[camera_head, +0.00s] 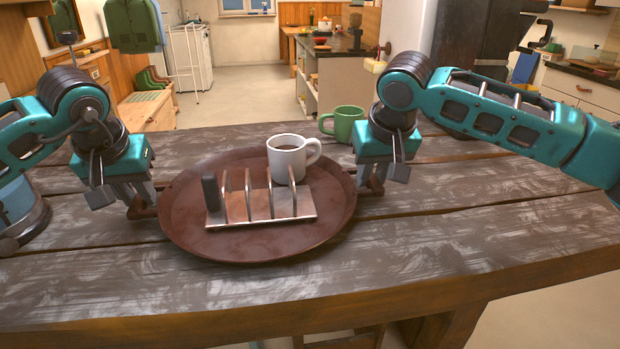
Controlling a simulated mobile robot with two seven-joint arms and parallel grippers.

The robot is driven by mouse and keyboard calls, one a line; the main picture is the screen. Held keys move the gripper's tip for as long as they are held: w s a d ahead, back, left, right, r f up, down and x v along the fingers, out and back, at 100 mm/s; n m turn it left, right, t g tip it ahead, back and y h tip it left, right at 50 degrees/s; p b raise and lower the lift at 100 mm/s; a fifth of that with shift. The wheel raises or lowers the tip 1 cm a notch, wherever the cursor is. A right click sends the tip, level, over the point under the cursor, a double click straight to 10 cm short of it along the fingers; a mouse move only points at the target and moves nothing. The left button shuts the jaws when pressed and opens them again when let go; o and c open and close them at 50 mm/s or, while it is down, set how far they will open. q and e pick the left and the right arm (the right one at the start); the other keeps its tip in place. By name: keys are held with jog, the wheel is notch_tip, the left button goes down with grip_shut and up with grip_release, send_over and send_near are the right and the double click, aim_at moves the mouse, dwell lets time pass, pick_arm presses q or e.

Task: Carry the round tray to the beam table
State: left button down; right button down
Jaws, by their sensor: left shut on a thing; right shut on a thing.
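The round brown tray (260,248) is at the middle of a worn wooden table (450,240), low over or on its top; I cannot tell if it touches. It carries a white mug (287,160) with a dark drink and a metal rack (262,215) with a dark upright piece (211,192) at its left end. My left gripper (138,205) is shut on the tray's left handle. My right gripper (372,185) is shut on the tray's right handle. The fingertips are partly hidden.
A green mug (344,124) stands on the table behind the tray, close to my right gripper. The table's front and right parts are clear. Beyond are a bench (146,108) with green boots, a shelf island (325,85) and a right counter (585,85), with open floor between.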

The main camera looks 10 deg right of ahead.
pick_arm(q)
jog(key=c, duration=0.9)
grip_release()
pick_arm(e)
jog(key=c, duration=0.9)
grip_release()
pick_arm(q)
jog(key=v, duration=0.7)
jog(key=shift+s+r, duration=0.2)
jog(key=shift+r, duration=0.25)
pick_arm(e)
jog(key=shift+s+r, duration=0.1)
jog(key=shift+r, duration=0.05)
pick_arm(q)
jog(key=shift+s, duration=0.1)
pick_arm(e)
jog(key=v, duration=1.1)
jog(key=shift+s+r, duration=0.2)
jog(key=shift+r, duration=0.15)
